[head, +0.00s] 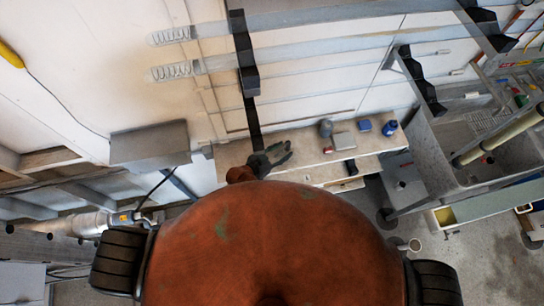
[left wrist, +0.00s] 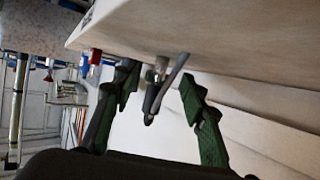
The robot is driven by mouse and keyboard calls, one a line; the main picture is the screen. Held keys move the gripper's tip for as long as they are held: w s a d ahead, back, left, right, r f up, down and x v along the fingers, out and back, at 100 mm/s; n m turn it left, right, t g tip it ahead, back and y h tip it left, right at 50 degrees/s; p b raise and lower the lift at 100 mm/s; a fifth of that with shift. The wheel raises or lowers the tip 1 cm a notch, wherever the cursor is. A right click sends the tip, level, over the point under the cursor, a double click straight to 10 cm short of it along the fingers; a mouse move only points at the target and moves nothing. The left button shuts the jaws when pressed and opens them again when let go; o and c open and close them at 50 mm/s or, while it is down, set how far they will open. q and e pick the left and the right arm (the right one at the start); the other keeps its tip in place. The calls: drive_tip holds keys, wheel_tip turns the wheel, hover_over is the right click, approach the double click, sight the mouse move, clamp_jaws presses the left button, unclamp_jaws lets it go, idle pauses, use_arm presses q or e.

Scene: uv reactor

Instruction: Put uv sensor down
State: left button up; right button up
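My left gripper (head: 283,152) is over the front left part of the long light workbench (head: 232,157) in the head view. In the left wrist view its two dark green fingers (left wrist: 158,75) stand apart. Between and beyond their tips is a small grey and dark piece with a slanted rod (left wrist: 153,98); it may be the uv sensor, but I cannot tell for sure. I see a gap between it and the right finger; whether it touches the left finger is unclear. No sensor can be made out in the head view. My right gripper is not in view.
A grey bottle (head: 326,128), a light grey box (head: 344,141), a blue box (head: 365,126) and a blue bottle (head: 390,128) stand on the bench to the right. A grey sink (head: 440,150) is farther right. A grey wall box (head: 150,147) is at left.

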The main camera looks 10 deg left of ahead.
use_arm(q)
drive_tip(key=v, duration=1)
drive_tip(key=shift+s, duration=0.1)
